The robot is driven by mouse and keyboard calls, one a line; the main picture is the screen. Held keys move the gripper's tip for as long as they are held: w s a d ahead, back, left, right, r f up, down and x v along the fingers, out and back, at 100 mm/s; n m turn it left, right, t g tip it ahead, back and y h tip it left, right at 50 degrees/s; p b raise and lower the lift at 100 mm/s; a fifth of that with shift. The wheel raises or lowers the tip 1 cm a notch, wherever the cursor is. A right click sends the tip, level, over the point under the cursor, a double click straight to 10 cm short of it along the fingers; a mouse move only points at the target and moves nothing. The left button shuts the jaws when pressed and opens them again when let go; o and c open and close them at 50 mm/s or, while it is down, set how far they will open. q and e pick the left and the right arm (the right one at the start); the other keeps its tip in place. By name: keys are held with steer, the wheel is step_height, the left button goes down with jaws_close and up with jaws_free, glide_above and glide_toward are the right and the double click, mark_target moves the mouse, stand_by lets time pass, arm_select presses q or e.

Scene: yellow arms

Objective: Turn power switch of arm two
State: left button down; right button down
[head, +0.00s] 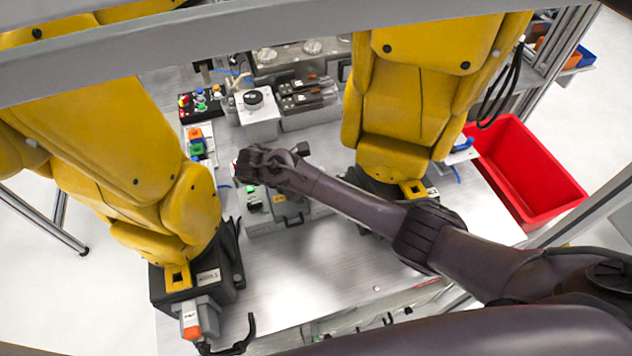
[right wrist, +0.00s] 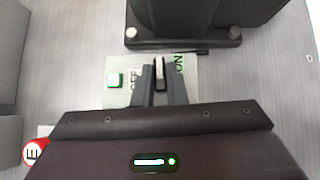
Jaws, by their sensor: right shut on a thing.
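A power switch knob (right wrist: 159,70) stands between OFF and ON lettering on a pale plate (right wrist: 117,97) in the right wrist view. The knob points roughly straight up in that picture. My right gripper (right wrist: 160,78) is shut on the knob, one dark finger on each side. A lit green-edged white button (right wrist: 114,80) sits left of the knob. In the head view my right gripper (head: 246,166) reaches in from the right, above the control boxes between the two yellow arms, and hides the knob. My left gripper is not in view.
Yellow arms stand at left (head: 165,190) and right (head: 400,110). A grey box (head: 280,212) with a green button lies below my gripper. A red bin (head: 525,170) is at right. A grey frame beam (head: 230,48) crosses above. The front metal tabletop (head: 300,270) is mostly clear.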

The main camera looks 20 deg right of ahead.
steer(key=shift+m+g, duration=0.3)
steer(key=shift+m, duration=0.2)
steer(key=c, duration=1.5)
jaws_free()
steer(key=shift+o, duration=0.2)
steer(key=shift+a+r, duration=0.2)
steer(key=shift+a, duration=0.05)
steer(key=shift+v, duration=1.25)
steer(key=p+v, duration=0.3)
steer(key=v, duration=0.1)
steer(key=shift+r, duration=0.15)
steer(key=shift+a+r, duration=0.2)
steer(key=shift+a, duration=0.05)
